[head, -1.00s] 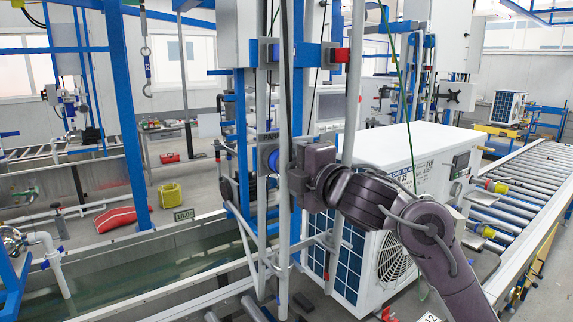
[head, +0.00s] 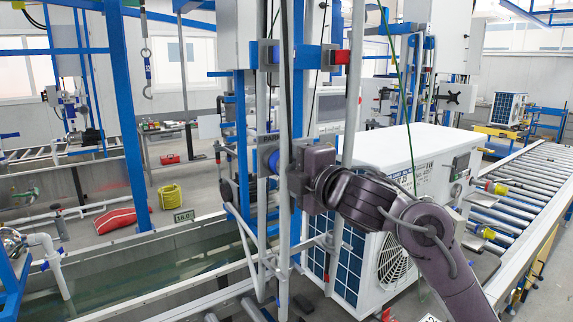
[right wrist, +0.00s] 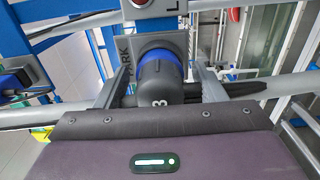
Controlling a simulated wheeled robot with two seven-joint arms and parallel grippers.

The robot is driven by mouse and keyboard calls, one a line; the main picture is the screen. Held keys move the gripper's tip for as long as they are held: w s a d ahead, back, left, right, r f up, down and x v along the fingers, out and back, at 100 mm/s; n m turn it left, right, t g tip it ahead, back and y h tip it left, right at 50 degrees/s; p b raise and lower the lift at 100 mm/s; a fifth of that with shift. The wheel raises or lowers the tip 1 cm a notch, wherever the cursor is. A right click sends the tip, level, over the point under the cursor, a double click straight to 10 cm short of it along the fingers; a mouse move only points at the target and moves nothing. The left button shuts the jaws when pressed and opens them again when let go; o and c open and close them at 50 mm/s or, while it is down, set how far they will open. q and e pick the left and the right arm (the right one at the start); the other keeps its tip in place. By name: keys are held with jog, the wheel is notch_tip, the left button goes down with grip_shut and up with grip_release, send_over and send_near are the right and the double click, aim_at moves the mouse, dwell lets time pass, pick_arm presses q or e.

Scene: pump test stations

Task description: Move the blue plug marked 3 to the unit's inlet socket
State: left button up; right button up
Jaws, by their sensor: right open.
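The blue plug (right wrist: 158,72) marked 3 has a dark body and a blue ring. It sits in a grey plate marked PARK (right wrist: 126,62) in the right wrist view. In the head view the blue plug (head: 267,159) shows between the upright poles. My right gripper (head: 282,166) is open, with one finger on each side of the plug; I cannot tell whether they touch it. The fingers also flank it in the right wrist view (right wrist: 160,88). The white unit (head: 395,150), with a blue coil and fan grille, stands to the right. I cannot make out its inlet socket. My left gripper is not in view.
Grey upright poles (head: 284,70) and a blue post stand close around my right gripper. A red button (right wrist: 139,3) is above the plug. Yellow-bodied fittings (head: 495,187) stick out beside the unit, by the roller conveyor (head: 530,180). A water tank (head: 140,262) lies to the left.

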jog(key=shift+c, duration=0.3)
jog(key=c, duration=1.3)
jog(key=shift+p+v, duration=0.55)
jog(key=shift+v, duration=2.45)
